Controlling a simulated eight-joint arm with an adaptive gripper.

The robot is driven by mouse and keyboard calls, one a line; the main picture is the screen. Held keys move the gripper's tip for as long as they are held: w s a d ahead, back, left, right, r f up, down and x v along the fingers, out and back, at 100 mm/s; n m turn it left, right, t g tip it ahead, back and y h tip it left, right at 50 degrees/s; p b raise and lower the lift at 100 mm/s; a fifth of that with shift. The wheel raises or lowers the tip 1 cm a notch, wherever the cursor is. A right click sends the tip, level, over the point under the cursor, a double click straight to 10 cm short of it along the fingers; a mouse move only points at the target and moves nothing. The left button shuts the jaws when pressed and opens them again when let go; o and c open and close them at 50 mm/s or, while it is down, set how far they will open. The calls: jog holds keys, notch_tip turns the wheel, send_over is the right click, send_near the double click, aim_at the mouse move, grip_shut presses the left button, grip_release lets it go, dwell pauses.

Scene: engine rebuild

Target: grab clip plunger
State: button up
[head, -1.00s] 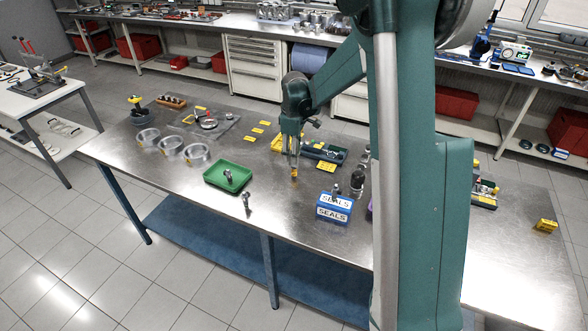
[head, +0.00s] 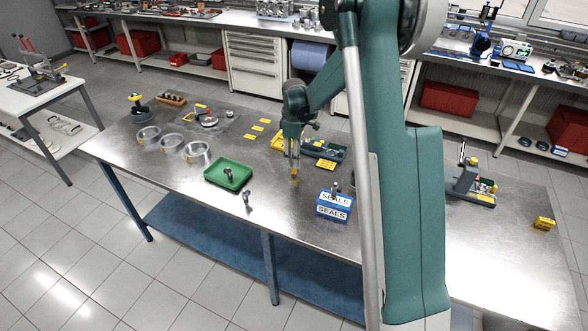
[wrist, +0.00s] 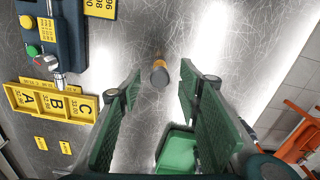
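A small part with an orange-yellow body and a dark grey round end (wrist: 159,75), which looks like the clip plunger, shows between my fingertips in the wrist view. In the head view it is a small orange spot (head: 294,177) on the steel table, just below my gripper (head: 293,158). My gripper's green fingers (wrist: 160,92) are spread wide, with a gap on both sides of the part. Neither finger appears to touch it. The head view is too small to tell the exact height of the fingertips.
A green tray (head: 229,174) stands left of my gripper, and a blue SEALS box (head: 334,205) stands right. A yellow A-B-C tray (wrist: 52,103) and a dark fixture with buttons (wrist: 62,45) are close by. Bare steel lies around the part.

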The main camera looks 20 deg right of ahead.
jog(key=shift+f, duration=0.85)
jog(key=shift+f, duration=0.15)
jog(key=shift+f, duration=2.5)
jog(key=c, duration=1)
